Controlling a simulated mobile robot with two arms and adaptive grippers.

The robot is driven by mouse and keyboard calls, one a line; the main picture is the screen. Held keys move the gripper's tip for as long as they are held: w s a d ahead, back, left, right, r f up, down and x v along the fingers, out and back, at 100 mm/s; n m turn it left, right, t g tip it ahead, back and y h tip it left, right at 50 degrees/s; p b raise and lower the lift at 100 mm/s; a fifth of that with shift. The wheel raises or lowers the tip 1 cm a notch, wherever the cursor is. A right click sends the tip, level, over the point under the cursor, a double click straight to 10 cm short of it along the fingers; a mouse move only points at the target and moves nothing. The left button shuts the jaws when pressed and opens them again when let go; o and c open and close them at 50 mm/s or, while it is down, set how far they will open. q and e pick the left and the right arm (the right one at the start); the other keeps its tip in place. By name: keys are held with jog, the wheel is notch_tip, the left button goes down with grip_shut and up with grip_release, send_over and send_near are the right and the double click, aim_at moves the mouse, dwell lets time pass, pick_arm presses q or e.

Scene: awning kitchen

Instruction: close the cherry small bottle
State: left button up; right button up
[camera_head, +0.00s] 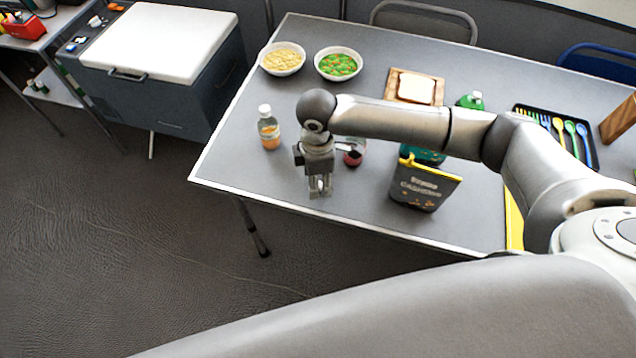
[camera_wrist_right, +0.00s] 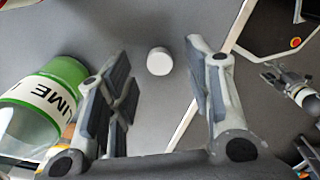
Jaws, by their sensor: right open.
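The cherry small bottle is probably the small container with dark red contents (camera_head: 352,157) just right of my right gripper in the head view; the arm hides part of it. My right gripper (camera_head: 320,190) is open and empty, pointing down above the table near its front edge. In the right wrist view its two fingers (camera_wrist_right: 165,105) stand apart. A round white piece, perhaps a cap (camera_wrist_right: 158,61), shows between and beyond them. What looks like my left gripper (camera_wrist_right: 272,74) is small at the right of that view; its jaws are unclear.
A green bottle marked LIME (camera_wrist_right: 35,105) is close to the right gripper's finger. An orange bottle with a white cap (camera_head: 268,130) stands left on the grey table (camera_head: 240,165). A dark box (camera_head: 425,188) stands to the right. Two bowls (camera_head: 283,60) are behind.

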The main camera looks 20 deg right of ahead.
jog(key=shift+f, duration=0.7)
jog(key=shift+d, duration=0.1)
jog(key=shift+c, duration=0.4)
jog(key=c, duration=0.7)
